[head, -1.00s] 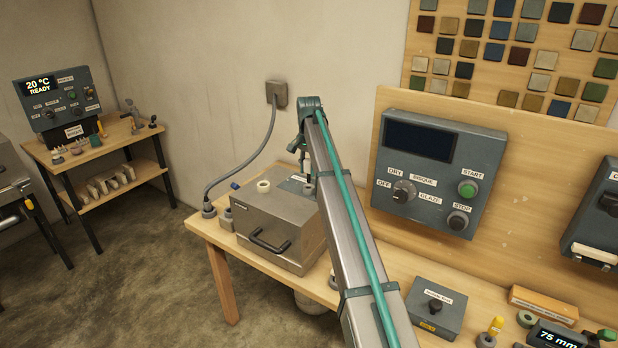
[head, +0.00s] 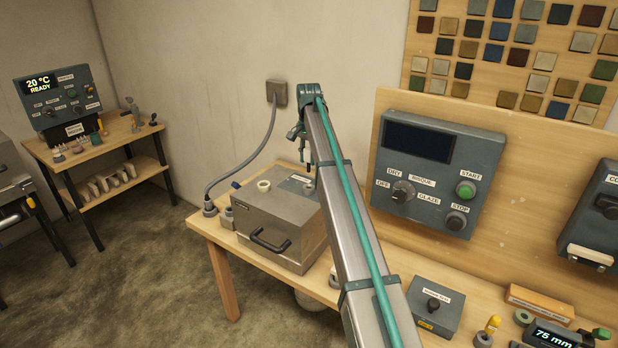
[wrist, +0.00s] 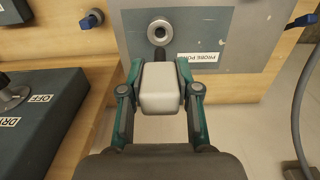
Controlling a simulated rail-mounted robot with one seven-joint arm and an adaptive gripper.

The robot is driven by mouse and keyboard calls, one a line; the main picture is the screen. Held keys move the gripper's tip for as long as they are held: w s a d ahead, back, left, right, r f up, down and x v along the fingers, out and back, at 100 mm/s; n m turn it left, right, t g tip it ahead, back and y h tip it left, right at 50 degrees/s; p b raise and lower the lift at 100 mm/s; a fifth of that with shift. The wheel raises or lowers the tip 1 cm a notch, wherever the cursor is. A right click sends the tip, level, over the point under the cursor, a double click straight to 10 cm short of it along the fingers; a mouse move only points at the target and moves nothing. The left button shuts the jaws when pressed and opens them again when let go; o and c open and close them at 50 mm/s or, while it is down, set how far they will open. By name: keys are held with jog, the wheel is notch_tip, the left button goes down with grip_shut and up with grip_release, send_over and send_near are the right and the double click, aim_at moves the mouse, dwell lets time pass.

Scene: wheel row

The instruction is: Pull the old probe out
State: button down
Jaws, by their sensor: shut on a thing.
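My gripper (wrist: 160,95) is shut on the old probe's pale block-shaped head (wrist: 160,88) in the wrist view. A short dark rod (wrist: 159,56) shows past the head, pointing at the probe port (wrist: 159,32). The port is a pale ring with a dark hole, next to a PROBE PORT label (wrist: 197,58). The hole looks open and the rod's end seems clear of it, though the gap is hard to judge. In the head view my gripper (head: 300,145) is small, above the metal kiln box (head: 262,220), and partly hidden by my arm.
A pale ring (head: 264,186) lies on the box top. A grey cable (head: 245,165) runs from the wall socket (head: 277,93) behind the box. The control panel (head: 438,170) stands close to the right of my arm. A label-bearing grey box (head: 434,306) sits on the bench.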

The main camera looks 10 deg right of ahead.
jog(key=shift+r+p, duration=0.45)
jog(key=shift+r, duration=0.8)
